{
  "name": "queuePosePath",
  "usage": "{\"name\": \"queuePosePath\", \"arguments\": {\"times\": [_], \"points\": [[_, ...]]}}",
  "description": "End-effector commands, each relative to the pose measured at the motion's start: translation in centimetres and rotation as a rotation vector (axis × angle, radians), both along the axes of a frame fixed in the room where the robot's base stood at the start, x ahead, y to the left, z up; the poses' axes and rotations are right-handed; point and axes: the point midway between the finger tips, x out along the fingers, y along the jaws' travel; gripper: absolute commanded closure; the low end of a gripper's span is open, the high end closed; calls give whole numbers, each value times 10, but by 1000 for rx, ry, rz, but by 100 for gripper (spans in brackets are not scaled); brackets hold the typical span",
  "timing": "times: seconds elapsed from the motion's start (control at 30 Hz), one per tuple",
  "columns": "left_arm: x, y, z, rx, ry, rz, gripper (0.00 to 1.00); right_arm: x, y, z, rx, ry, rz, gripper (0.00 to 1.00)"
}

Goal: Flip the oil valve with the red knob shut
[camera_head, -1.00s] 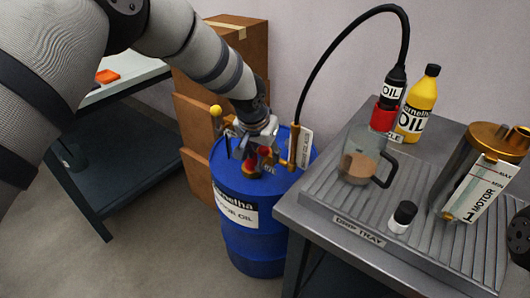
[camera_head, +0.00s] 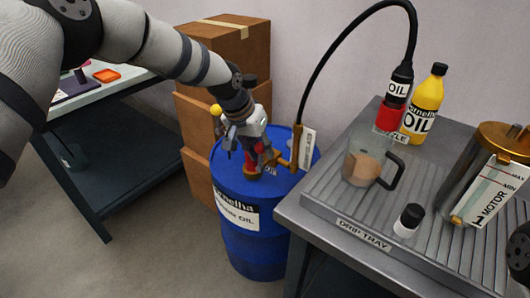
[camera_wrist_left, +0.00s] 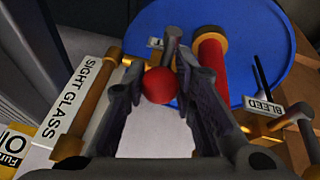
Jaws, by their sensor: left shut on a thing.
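The valve's red knob (camera_wrist_left: 160,85) is a small ball on a grey lever; in the left wrist view it sits between the two fingers of my left gripper (camera_wrist_left: 161,82). My left gripper (camera_head: 246,158) is shut on it, over the top of the blue oil drum (camera_head: 252,235). A thick red pipe (camera_wrist_left: 212,68) with a brass collar rises from the drum lid beside the lever. The gripper hides the red knob and most of the valve in the head view.
A yellow ball knob (camera_head: 215,109) stands left of my gripper. A brass sight glass fitting (camera_head: 297,150) with a black hose stands close on the right. The metal bench with its drip tray (camera_head: 335,205) is right of the drum; cardboard boxes (camera_head: 240,50) stand behind.

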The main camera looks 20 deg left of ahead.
Motion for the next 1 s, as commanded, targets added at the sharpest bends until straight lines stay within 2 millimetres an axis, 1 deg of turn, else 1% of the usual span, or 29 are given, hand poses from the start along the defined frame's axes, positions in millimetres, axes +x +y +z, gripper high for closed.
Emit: {"name": "queuePosePath", "arguments": {"times": [0.03,0.2,0.37,0.4,0.47,0.73,0.8,0.87,0.97,1.0], "points": [[0,3,-7,-23,14,2,100,-4,0,-4,-1,12,0,100],[0,4,-2,-42,17,-3,100,-4,0,-4,-1,12,0,100],[0,4,-2,-40,18,-3,100,-3,0,-4,-1,11,0,100],[0,4,-2,-39,18,-2,69,-3,0,-4,-1,11,0,100],[0,4,-2,-39,17,-2,55,-3,0,-4,-1,11,0,100],[0,3,-1,-39,15,-3,54,-3,0,-4,-1,11,0,100],[0,4,3,-39,14,-3,54,-3,0,-4,0,11,1,100],[-2,6,11,-40,12,-2,54,-3,0,-4,0,10,1,100],[-10,12,34,-41,11,-2,54,-3,0,-4,0,10,1,100],[-13,15,45,-40,10,-2,54,-3,0,-4,-1,10,0,100]]}}
